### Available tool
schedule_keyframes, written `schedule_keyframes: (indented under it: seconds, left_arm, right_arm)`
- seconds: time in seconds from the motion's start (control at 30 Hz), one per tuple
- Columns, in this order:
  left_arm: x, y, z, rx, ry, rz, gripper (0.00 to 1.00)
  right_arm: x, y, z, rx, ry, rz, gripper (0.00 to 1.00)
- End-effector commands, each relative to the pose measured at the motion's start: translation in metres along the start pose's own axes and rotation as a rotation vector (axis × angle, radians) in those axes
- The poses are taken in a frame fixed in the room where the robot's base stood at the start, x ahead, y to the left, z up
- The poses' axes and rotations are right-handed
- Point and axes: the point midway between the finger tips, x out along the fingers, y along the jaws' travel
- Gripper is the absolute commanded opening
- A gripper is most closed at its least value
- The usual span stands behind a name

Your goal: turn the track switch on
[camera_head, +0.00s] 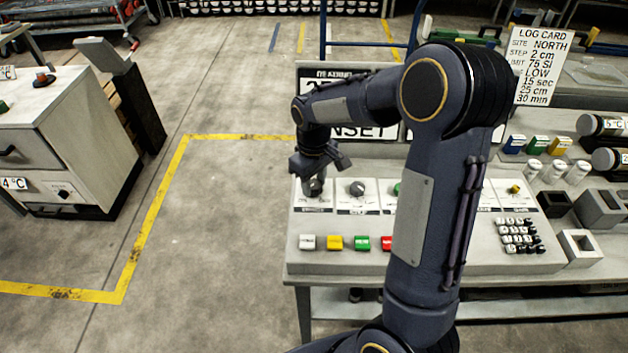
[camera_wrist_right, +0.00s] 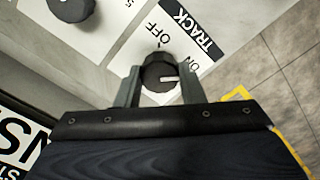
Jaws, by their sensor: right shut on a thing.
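The track switch is a dark round knob (camera_wrist_right: 158,72) on a white plate marked TRACK, OFF and ON in the right wrist view. Its white pointer line lies toward the ON word, not toward OFF. My right gripper (camera_wrist_right: 157,88) is shut on this knob, with one finger on each side. In the head view my right gripper (camera_head: 316,178) reaches down onto the leftmost knob of the grey console (camera_head: 330,262). My left gripper is not in view.
Another knob (camera_head: 357,188) sits just right of the held one. White, yellow, green and red buttons (camera_head: 334,242) line the console below. A keypad (camera_head: 520,236) is at the right. A display board (camera_head: 345,80) stands behind.

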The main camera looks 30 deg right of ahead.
Motion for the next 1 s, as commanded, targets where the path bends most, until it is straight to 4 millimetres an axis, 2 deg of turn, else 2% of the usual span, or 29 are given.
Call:
schedule_keyframes:
  seconds: [0.67,0.7,0.87,1.0]
  left_arm:
    - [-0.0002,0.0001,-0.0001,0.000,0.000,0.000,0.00]
    - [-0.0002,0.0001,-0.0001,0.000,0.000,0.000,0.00]
    - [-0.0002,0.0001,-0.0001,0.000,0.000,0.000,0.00]
    - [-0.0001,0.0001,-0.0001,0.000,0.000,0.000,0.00]
  right_arm:
    - [-0.0012,0.0007,-0.0009,0.065,0.004,0.001,0.12]
    - [-0.0012,0.0007,-0.0009,0.065,0.004,0.001,0.38]
    - [-0.0009,0.0005,-0.0006,0.064,0.003,0.001,0.57]
    - [-0.0005,0.0003,-0.0004,0.063,0.002,0.000,0.57]
